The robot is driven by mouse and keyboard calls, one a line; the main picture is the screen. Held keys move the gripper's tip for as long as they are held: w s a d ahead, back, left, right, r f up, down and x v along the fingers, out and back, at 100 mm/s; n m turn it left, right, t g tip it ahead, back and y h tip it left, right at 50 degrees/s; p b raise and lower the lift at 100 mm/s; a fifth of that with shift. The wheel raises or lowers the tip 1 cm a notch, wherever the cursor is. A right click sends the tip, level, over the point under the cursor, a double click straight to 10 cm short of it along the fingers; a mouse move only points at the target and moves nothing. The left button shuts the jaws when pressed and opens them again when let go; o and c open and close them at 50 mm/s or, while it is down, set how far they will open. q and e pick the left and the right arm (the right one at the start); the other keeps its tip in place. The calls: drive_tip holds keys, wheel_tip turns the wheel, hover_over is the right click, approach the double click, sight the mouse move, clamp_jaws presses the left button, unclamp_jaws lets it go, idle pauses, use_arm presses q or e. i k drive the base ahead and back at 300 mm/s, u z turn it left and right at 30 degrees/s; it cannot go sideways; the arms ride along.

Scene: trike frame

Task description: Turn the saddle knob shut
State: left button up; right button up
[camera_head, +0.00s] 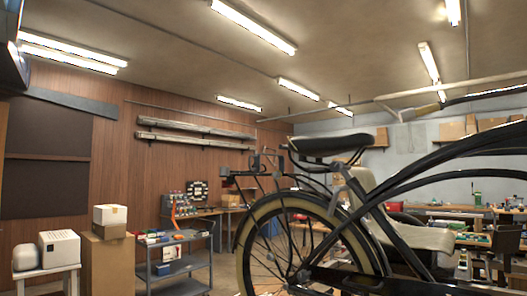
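The black saddle (330,144) of the trike stands right of centre, above the rear wheel (255,222) with its cream tyre. Below the saddle, a post and fittings meet the dark trike frame (402,240). A small grey part (339,178) shows under the saddle, but I cannot tell whether it is the saddle knob or how far that knob is turned. Neither of my grippers shows in this view.
Black curved tubes of the trike fill the right side. A grey trolley (180,268) with small items stands left of the wheel. Cardboard boxes (108,255) and a white stool (48,272) stand further left. Workbenches line the back.

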sight(335, 167)
drive_tip(key=u, duration=1.75)
drive_tip(key=i, duration=1.2)
drive_tip(key=z, duration=2.8)
